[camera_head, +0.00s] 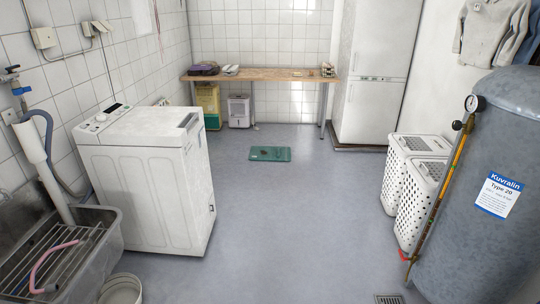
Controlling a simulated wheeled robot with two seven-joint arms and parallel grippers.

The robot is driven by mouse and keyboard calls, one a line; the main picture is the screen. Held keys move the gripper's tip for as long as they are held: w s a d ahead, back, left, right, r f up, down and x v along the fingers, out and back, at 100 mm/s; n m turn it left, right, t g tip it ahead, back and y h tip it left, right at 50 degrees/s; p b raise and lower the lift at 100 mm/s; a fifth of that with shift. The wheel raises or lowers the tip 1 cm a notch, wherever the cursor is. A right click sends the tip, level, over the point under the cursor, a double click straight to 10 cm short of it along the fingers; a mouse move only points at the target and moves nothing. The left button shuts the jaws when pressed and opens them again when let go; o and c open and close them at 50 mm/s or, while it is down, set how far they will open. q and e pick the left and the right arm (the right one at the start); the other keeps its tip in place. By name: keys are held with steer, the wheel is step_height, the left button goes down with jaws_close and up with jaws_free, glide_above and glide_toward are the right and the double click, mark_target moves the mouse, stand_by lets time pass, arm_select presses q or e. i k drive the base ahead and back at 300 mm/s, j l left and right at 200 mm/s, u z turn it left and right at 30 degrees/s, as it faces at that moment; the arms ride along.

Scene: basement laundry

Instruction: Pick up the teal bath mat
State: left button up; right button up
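The teal bath mat (282,154) lies flat on the grey-blue floor in the middle distance, in front of the wooden table. A darker mark or small dark thing shows on its left part; I cannot tell which. Nothing stands between me and the mat. Neither of my grippers shows in the head view.
A white top-loading washer (150,185) and a metal sink (105,245) stand at the left. White laundry baskets (412,225) and a large grey tank (490,250) stand at the right. A wooden table (262,75) and a white fridge (378,70) are at the back. The middle floor is clear.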

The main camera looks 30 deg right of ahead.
mark_target(266, 153)
steer(key=i+l+z, duration=0.65)
steer(key=i, duration=0.3)
steer(key=i+l+z, duration=0.3)
steer(key=i, duration=0.2)
steer(key=i+z, duration=0.3)
steer(key=i, duration=2.55)
